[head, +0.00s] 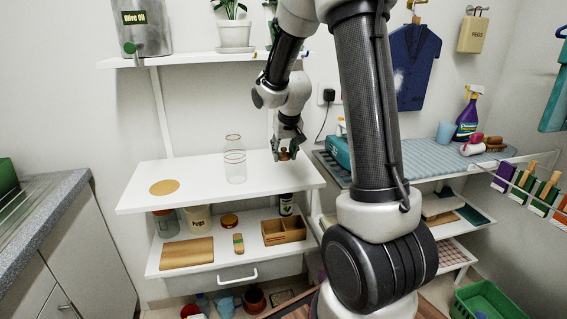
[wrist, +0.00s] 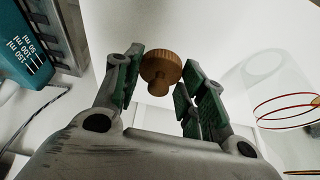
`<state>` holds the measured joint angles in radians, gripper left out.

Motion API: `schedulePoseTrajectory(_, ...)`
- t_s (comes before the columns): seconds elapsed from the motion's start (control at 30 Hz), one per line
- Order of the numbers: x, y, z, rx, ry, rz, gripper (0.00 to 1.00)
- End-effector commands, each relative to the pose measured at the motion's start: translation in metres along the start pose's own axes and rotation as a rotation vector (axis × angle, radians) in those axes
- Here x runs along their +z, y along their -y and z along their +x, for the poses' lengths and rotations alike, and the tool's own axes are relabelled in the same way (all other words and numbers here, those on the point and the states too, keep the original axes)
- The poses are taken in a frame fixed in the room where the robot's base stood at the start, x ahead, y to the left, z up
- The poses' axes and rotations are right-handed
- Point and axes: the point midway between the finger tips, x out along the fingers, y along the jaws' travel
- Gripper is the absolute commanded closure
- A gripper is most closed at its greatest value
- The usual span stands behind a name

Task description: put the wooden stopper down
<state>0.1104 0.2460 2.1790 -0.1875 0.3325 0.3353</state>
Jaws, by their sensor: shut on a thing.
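The wooden stopper (wrist: 160,68) is brown, with a ridged round head and a narrower stem. It sits between the green-padded fingertips of my gripper (wrist: 163,80), which is shut on it. In the head view my gripper (head: 287,148) points down over the right part of the white upper shelf board (head: 200,196), and the stopper (head: 284,155) shows small and brown at the fingertips. I cannot tell whether the stopper touches the board. A clear glass vessel (head: 235,160) with thin coloured rings stands upright on the board, left of my gripper.
A round cork-coloured mat (head: 164,187) lies on the board's left part. The glass vessel also shows at the right of the wrist view (wrist: 270,95). A teal device (head: 338,150) stands just right of the board. The board's front middle is clear.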

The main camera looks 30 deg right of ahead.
Motion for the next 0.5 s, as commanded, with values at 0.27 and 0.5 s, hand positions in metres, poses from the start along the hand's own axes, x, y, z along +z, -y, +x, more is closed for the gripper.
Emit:
schedulePoseTrajectory(0.27,0.015,0.000,0.034,0.000,0.004,0.001,0.68)
schedulePoseTrajectory(0.5,0.015,0.000,0.035,-0.001,0.001,0.001,0.68)
